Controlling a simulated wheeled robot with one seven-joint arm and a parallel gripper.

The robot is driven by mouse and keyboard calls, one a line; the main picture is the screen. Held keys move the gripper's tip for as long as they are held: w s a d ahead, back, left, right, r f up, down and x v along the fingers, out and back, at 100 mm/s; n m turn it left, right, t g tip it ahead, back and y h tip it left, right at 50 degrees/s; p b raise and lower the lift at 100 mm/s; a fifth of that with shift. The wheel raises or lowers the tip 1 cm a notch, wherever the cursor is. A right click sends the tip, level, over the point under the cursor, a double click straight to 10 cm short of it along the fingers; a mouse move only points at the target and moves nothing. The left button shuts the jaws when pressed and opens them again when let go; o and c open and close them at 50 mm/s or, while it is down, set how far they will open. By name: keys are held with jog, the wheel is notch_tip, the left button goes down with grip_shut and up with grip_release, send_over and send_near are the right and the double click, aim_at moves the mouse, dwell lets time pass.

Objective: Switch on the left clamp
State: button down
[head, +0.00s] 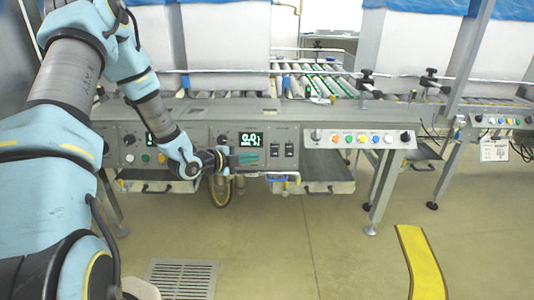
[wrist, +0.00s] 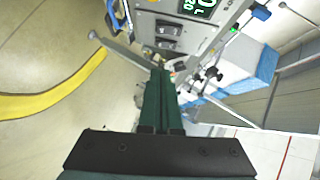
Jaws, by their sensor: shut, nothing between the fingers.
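Two dark rocker switches sit side by side on the grey control panel (head: 312,124), right of a lit green display (head: 250,139): the left switch (head: 274,150) and the right switch (head: 289,150). Their labels are too small to read, and I cannot tell their on or off state. Both switches also show near the top of the wrist view (wrist: 167,31). My gripper (head: 250,159) is shut and empty, just below the display and left of the switches. In the wrist view its dark green fingers (wrist: 160,74) point toward the panel; I cannot tell whether they touch it.
A second panel with several coloured buttons (head: 360,138) stands to the right. Knobs and a second display are on the left, partly behind my arm. Metal drawers (head: 328,187) hang below. A yellow floor strip (head: 422,262) lies at right; the floor in front is clear.

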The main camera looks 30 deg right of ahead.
send_near(278, 154)
jog(key=s+d, duration=0.2)
jog(key=d, duration=0.1)
jog(key=shift+w+d+f+b, duration=0.1)
jog(key=shift+w+d+f, duration=0.25)
jog(key=shift+w, duration=0.25)
jog(key=shift+w+d+f+b, duration=0.1)
jog(key=shift+w+d+f, duration=0.15)
jog(key=shift+w+d, duration=0.25)
jog(key=shift+w+d+f+b, duration=0.1)
jog(key=shift+w+d+f, duration=0.2)
jog(key=shift+w, duration=0.35)
